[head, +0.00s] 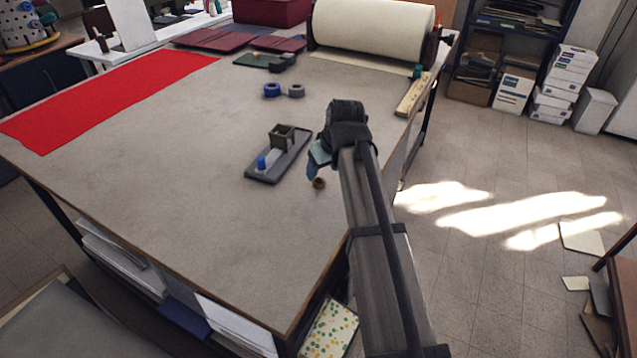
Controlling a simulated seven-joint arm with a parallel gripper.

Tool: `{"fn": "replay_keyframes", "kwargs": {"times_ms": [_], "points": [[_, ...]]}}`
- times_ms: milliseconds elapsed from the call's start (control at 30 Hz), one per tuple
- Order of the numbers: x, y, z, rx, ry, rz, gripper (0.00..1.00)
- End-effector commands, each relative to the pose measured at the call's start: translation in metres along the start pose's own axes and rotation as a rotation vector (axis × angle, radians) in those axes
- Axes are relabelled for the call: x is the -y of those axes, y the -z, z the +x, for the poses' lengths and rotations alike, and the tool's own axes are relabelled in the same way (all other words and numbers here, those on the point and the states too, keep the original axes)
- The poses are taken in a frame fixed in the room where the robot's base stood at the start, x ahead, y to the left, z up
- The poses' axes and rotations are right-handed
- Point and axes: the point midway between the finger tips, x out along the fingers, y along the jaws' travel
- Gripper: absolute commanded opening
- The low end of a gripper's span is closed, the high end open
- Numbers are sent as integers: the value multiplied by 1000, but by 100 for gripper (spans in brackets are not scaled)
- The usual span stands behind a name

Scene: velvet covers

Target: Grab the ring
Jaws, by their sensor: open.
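A small brass-coloured ring-like piece (319,183) lies on the table at the lower tip of my gripper (316,170). My gripper is open and points down over the table, with blue-grey parts showing at its end. My arm hides part of the gripper, and I cannot tell whether the fingers touch the brass piece. Two roll-shaped rings, one blue (272,90) and one grey (297,91), sit side by side farther back on the table, apart from the gripper.
A grey tray (266,174) with a dark open box (283,136) and a blue cylinder (261,163) is just left of my gripper. A red cloth (105,95) lies at left. A large cream roll (372,27) stands at the back. The table's front (215,235) is clear.

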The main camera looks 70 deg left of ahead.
Motion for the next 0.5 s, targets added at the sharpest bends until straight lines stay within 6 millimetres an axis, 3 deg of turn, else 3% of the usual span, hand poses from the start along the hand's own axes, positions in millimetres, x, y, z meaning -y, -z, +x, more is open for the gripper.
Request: {"fn": "replay_keyframes", "kwargs": {"times_ms": [300, 500], "points": [[2, -2, 38, 1, 1, 0, 65], [2, -2, 49, -2, 0, 0, 65]]}}
